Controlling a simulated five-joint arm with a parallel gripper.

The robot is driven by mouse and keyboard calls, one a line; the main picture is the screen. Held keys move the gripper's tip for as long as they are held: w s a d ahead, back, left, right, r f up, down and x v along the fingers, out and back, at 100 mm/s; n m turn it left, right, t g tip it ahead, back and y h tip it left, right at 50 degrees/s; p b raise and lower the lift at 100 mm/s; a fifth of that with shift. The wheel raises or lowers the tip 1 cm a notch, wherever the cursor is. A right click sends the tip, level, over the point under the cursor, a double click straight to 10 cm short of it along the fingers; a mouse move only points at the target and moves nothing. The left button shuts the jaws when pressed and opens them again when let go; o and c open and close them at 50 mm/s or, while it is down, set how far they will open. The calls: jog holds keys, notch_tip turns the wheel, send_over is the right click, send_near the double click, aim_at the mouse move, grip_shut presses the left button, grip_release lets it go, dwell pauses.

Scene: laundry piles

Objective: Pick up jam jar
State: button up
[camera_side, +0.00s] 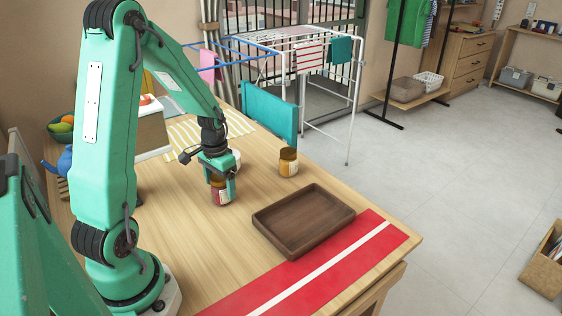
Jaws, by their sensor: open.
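The jam jar (221,194) stands upright on the wooden table, with a dark red body and a pale label. My gripper (221,180) points down over it, with its fingers at the jar's upper part. The jaws are open. The jar's lid is partly hidden behind the fingers, and I cannot tell whether they touch the glass.
A second jar (288,163), amber with a brown lid, stands to the right. A white round item (235,158) is half hidden behind my gripper. An empty brown tray (258,224) sits nearer the front, beside a red cloth with a white stripe (340,275).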

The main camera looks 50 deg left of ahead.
jog(key=shift+c, duration=0.2)
jog(key=c, duration=1.3)
jog(key=shift+r, duration=0.15)
jog(key=shift+r, duration=0.9)
notch_tip(320, 180, up, 2)
jog(key=shift+r, duration=0.15)
jog(key=d+r, duration=0.2)
jog(key=d, duration=0.2)
jog(key=d+r, duration=0.2)
jog(key=d, duration=0.1)
jog(key=d+r, duration=0.2)
jog(key=d, duration=0.2)
jog(key=shift+w+d+r, duration=0.2)
jog(key=shift+d+r, duration=0.1)
